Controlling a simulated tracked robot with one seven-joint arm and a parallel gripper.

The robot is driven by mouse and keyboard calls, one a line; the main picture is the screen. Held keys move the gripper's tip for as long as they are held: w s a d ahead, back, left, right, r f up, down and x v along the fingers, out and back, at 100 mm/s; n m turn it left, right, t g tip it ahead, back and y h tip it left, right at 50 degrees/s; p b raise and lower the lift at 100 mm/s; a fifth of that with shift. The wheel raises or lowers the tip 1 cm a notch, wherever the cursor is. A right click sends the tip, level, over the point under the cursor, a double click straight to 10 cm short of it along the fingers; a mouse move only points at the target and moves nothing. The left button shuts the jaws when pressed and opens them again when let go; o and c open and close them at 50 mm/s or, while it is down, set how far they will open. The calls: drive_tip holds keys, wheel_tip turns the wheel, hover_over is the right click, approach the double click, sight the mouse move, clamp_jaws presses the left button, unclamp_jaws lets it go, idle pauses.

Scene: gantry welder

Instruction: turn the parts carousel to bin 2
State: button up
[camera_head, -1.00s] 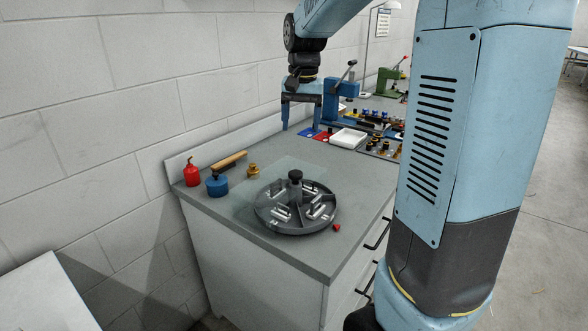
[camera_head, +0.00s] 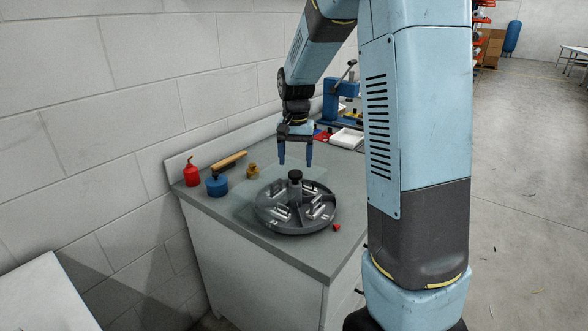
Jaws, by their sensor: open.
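The parts carousel (camera_head: 268,221) is a round dark grey tray near the front of the grey bench. Its dividers form several bins, and some hold shiny metal parts. A dark knob (camera_head: 295,176) stands upright at its centre. A small red marker (camera_head: 336,227) sits beside its right front rim. I cannot read any bin numbers. My gripper (camera_head: 295,163) points down with its two blue fingers apart and empty. In the picture its fingertips are just above the knob; the exact gap in depth is hard to tell.
A red bottle (camera_head: 192,175), a blue pot (camera_head: 217,187), a wooden-handled brush (camera_head: 229,160) and a brass piece (camera_head: 253,171) stand to the left. A white tray (camera_head: 347,138) and a blue press (camera_head: 331,103) are behind. A wall borders the bench's back left.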

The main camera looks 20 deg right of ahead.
sight(295, 172)
drive_tip(key=shift+f, duration=1.9)
clamp_jaws()
drive_tip(key=shift+a, duration=0.2)
drive_tip(key=shift+d, duration=0.1)
